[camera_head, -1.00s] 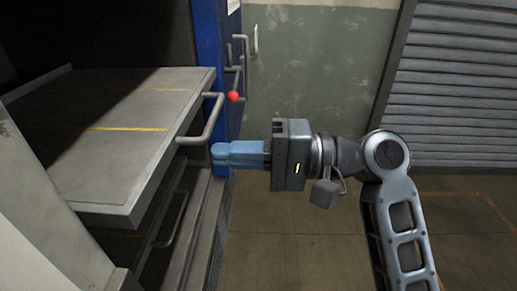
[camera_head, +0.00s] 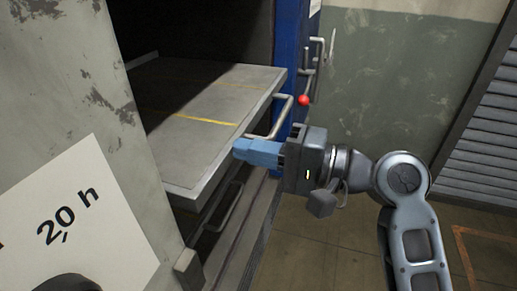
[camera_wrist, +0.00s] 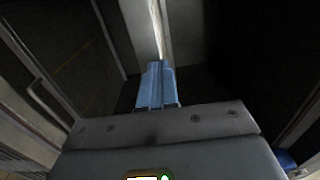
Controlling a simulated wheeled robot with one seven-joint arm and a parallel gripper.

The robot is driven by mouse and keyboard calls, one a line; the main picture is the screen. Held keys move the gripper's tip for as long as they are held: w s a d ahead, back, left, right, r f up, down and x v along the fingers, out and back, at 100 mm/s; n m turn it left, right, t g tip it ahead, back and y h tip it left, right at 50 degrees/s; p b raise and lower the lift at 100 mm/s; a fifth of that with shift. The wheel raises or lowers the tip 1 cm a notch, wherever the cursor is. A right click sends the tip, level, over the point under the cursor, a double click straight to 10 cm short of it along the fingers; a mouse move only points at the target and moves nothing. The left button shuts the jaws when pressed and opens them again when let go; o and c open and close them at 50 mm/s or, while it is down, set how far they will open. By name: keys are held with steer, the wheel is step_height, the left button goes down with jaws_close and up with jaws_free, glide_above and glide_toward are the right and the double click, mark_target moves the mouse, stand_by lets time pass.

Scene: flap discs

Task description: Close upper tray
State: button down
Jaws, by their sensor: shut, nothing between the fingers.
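The upper tray (camera_head: 190,115) is a flat grey metal shelf with a yellow line across it. In the head view it juts out of the dark opening of a cabinet. Its bent bar handle (camera_head: 284,116) is on the front edge. My gripper (camera_head: 240,149) has blue fingers, shut and empty. In the head view they overlap the tray's front edge, left of the handle; I cannot tell whether they touch it. In the wrist view the blue fingers (camera_wrist: 157,88) lie together, pointing at a pale edge. Part of the handle is hidden behind my gripper.
A lower handle (camera_head: 224,207) sits beneath the upper tray. A blue cabinet post (camera_head: 289,55) with a red knob (camera_head: 303,100) and other handles stands behind. A grey panel with a white "2,0 h" sign (camera_head: 75,225) fills the left. Open floor (camera_head: 330,240) lies right.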

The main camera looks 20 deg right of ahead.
mark_target(175, 133)
steer(key=p+x, duration=0.1)
steer(key=x, duration=1.2)
steer(key=shift+w+a+r, duration=0.1)
steer(key=shift+w+a, duration=0.1)
steer(key=shift+a, duration=0.1)
steer(key=shift+a+r, duration=0.1)
